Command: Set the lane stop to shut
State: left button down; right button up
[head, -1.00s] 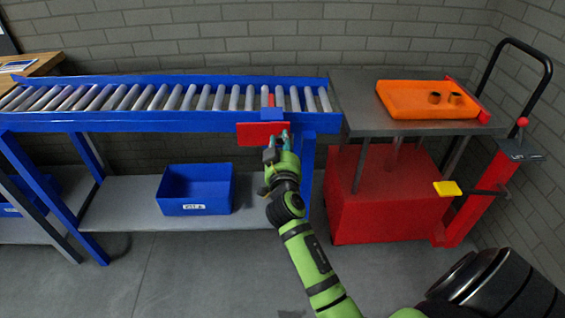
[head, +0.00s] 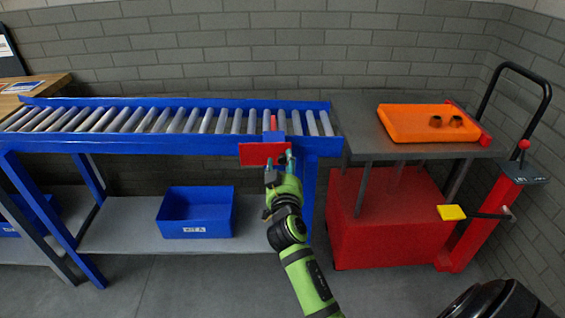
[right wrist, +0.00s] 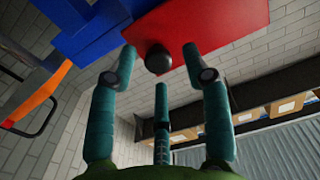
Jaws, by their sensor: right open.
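The lane stop is at the right end of the blue roller conveyor (head: 200,141). It shows as a red plate (head: 254,154) on the conveyor's front side, with a blue bracket and a red upright piece (head: 273,122) above. In the right wrist view, the red plate (right wrist: 215,22) has a dark round knob (right wrist: 158,61) at its edge. My right gripper (head: 279,163) is just in front of the plate. Its spread fingers (right wrist: 160,54) are on either side of the knob in that view; contact cannot be told. My left gripper is not in view.
A blue bin (head: 197,215) sits on the shelf under the conveyor. To the right stands a red cart (head: 385,225) with a grey top, an orange tray (head: 408,129), a yellow pedal (head: 452,212) and a black handle. A brick wall closes off the back.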

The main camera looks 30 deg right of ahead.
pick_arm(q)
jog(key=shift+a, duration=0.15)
pick_arm(e)
jog(key=v, duration=0.6)
jog(key=shift+s+a, duration=0.15)
